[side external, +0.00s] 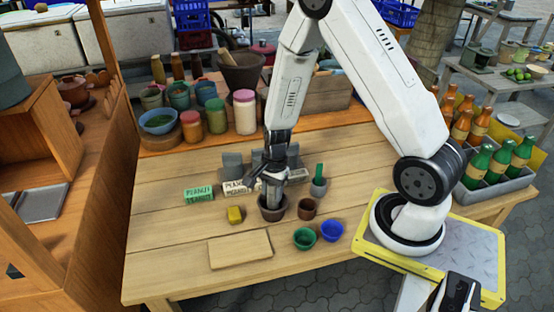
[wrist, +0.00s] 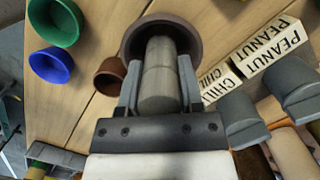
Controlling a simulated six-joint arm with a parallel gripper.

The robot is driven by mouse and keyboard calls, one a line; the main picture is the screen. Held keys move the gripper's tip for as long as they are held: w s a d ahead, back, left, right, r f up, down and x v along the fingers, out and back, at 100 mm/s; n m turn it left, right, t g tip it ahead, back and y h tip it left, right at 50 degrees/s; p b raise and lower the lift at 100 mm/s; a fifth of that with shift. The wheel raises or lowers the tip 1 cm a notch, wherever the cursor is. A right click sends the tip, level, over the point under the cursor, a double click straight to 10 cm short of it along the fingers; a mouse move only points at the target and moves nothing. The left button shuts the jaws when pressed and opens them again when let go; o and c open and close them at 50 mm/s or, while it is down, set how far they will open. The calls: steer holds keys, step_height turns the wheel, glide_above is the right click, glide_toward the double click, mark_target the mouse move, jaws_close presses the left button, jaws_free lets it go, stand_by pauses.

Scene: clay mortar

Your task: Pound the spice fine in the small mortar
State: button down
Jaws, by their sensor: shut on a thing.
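The small clay mortar (side external: 272,208) stands upright on the wooden table, a brown-grey bowl below my gripper. My gripper (side external: 271,184) is shut on a grey pestle (side external: 272,196), which points down into the mortar. In the wrist view the pestle (wrist: 160,75) lies between the two fingers of my gripper (wrist: 160,85). Its far end is inside the round rim of the mortar (wrist: 130,42). The spice cannot be made out, because the pestle and gripper cover most of the mortar's inside.
Right of the mortar stand a brown cup (side external: 308,208), a green cup (side external: 304,238) and a blue cup (side external: 331,230). The table's front left is clear.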

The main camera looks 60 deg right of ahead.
steer(key=shift+f, duration=0.2)
steer(key=shift+f, duration=0.8)
steer(key=shift+r, duration=1)
steer(key=shift+f, duration=0.2)
steer(key=shift+f, duration=0.8)
steer(key=shift+r, duration=0.1)
stand_by(0.5)
steer(key=shift+r, duration=0.9)
steer(key=shift+f, duration=0.35)
